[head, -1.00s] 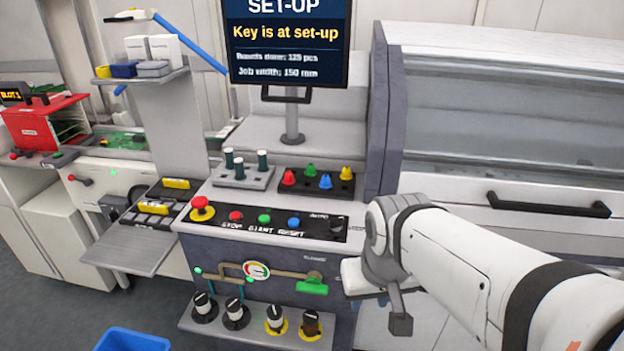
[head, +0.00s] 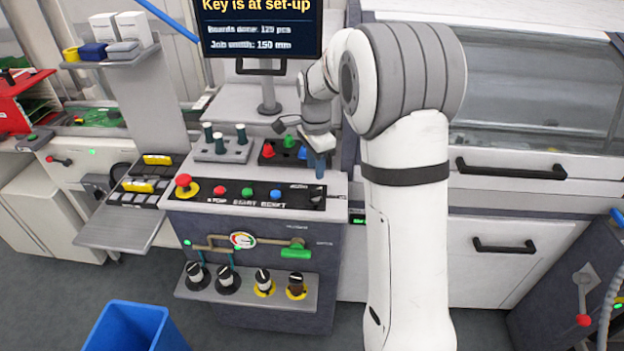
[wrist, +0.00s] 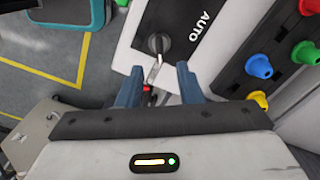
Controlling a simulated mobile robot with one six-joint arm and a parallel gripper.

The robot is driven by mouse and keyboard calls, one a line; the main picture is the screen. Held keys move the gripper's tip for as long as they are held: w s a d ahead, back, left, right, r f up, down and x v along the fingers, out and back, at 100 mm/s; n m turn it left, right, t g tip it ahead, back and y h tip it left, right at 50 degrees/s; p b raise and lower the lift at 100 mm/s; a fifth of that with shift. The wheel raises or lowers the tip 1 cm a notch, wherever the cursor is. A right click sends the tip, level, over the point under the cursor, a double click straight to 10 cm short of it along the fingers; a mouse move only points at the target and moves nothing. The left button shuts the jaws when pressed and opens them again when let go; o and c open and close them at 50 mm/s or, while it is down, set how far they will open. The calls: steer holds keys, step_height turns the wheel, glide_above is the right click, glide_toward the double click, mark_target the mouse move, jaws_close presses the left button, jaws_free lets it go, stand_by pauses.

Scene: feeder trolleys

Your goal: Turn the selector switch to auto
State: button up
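The selector switch (wrist: 159,43) is a round black knob on the dark panel strip, beside the word AUTO, in the wrist view. A thin pale piece extends from it toward my gripper, with something small and red further down. My gripper (wrist: 160,69) is open, its two blue fingers spread on either side of that pale piece, short of the knob in the picture. I cannot tell its height above the panel. In the head view my gripper (head: 320,168) is over the right end of the control panel (head: 235,204); the switch is hard to make out there.
The screen (head: 262,28) reads "Key is at set-up". Coloured cones in a black holder (wrist: 238,80) stand close to the right of my gripper in the wrist view. A red mushroom button (head: 183,181) is at the panel's left. A blue bin (head: 125,328) stands on the floor.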

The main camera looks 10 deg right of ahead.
mark_target(315, 189)
step_height(315, 189, down, 8)
steer(key=shift+w+r+p, duration=0.1)
steer(key=shift+p, duration=0.35)
